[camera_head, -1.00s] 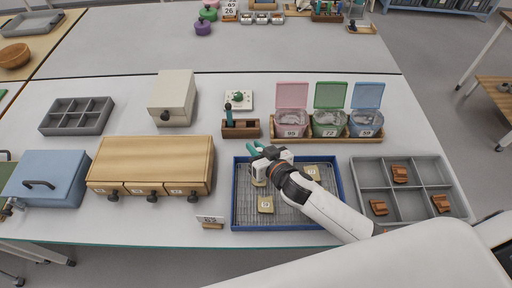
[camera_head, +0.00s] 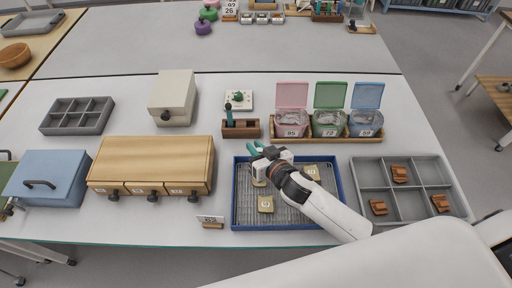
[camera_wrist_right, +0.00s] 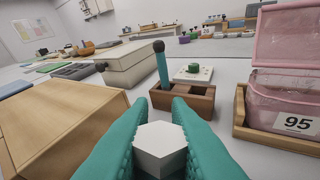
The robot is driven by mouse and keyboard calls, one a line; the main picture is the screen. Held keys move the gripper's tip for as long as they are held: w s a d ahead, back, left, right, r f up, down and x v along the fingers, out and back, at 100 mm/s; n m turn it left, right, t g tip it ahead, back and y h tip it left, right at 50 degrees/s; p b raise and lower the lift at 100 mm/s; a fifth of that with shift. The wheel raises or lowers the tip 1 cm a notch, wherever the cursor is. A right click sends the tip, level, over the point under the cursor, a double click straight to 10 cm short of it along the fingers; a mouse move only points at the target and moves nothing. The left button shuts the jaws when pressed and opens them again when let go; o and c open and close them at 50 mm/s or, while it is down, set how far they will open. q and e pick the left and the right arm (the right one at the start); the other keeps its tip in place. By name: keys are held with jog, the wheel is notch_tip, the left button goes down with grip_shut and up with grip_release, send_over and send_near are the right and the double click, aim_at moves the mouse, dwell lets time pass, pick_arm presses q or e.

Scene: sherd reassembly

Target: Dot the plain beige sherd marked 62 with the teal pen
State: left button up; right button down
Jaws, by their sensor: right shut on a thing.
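My right gripper (camera_head: 256,149) is over the back left of the blue-rimmed tray (camera_head: 234,215). In the right wrist view its teal fingers (camera_wrist_right: 160,128) are shut on a white, hexagonal-faced thing (camera_wrist_right: 160,150); I cannot tell what it is. A teal pen with a dark top (camera_head: 228,113) stands upright in the brown wooden holder (camera_head: 241,129), beyond the fingers; the pen also shows in the wrist view (camera_wrist_right: 162,66). Beige sherds lie in the tray: one at the front (camera_head: 265,204), one at the right (camera_head: 312,172), one partly hidden under the gripper (camera_head: 258,182). Their marks are too small to read.
A grey divided tray (camera_head: 405,216) with brown pieces is at the right. Pink (camera_head: 291,122), green and blue lidded tubs stand behind. A white block with a green knob (camera_head: 238,99) is behind the holder.

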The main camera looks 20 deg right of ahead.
notch_tip(320, 180, up, 7)
jog(key=p, duration=0.6)
jog(key=shift+p, duration=0.35)
